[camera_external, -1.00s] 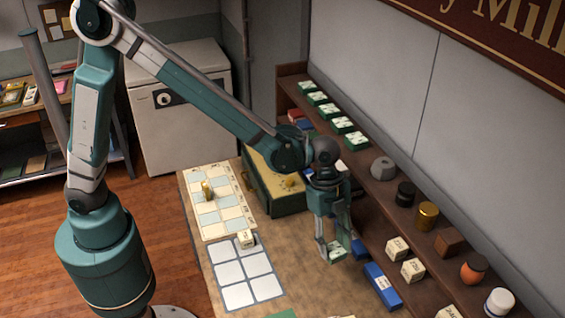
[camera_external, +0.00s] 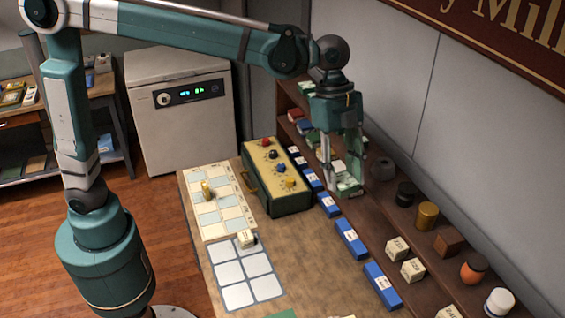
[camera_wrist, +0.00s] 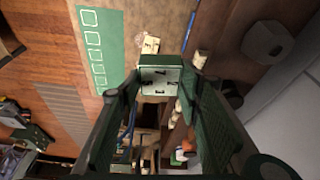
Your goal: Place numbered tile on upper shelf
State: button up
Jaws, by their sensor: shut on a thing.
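My gripper (camera_external: 345,172) is shut on a green tile with a white face (camera_external: 348,187), held in front of the wooden shelf unit. In the wrist view the numbered tile (camera_wrist: 160,80) sits between my two fingertips, its white face with dark figures toward the camera. The upper shelf (camera_external: 440,228) runs along the wall. Some green tiles (camera_external: 306,87) stand at its far end, and my gripper hides part of that row. Whether the held tile touches any shelf, I cannot tell.
On the upper shelf stand a grey object (camera_external: 383,168), a black jar (camera_external: 405,193), a gold can (camera_external: 427,215) and more. White blocks (camera_external: 397,248) stand lower. Blue boxes (camera_external: 350,240) line the table edge beside a yellow-topped box with knobs (camera_external: 274,165).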

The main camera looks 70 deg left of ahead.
aim_at(343, 178)
notch_tip(343, 178, up, 11)
jog(key=w+a+n+t+p, duration=0.15)
jog(key=w+a, duration=0.25)
jog(key=a, duration=0.4)
jog(key=w+a+n+y+p, duration=0.1)
jog(key=w+a+n+p, duration=0.15)
jog(key=w+a, duration=0.4)
jog(key=w+a+n+p, duration=0.1)
jog(key=w+a+n, duration=0.15)
jog(key=a, duration=0.65)
jog(key=w+a+n+t+y+p, duration=0.25)
jog(key=a+n+p, duration=0.65)
jog(key=a, duration=3.5)
jog(key=shift+n+g, duration=0.45)
jog(key=shift+g, duration=0.05)
jog(key=shift+s+b+x, duration=0.15)
jog(key=shift+s+x, duration=0.05)
jog(key=shift+x, duration=0.7)
jog(key=shift+s+b+x, duration=0.1)
jog(key=shift+s+x, duration=0.15)
jog(key=shift+x, duration=0.65)
jog(key=shift+s+b+x, duration=0.15)
jog(key=shift+s+x, duration=0.05)
jog(key=shift+x, duration=0.7)
jog(key=shift+f, duration=0.35)
jog(key=shift+f+p, duration=0.5)
jog(key=shift+f, duration=2.3)
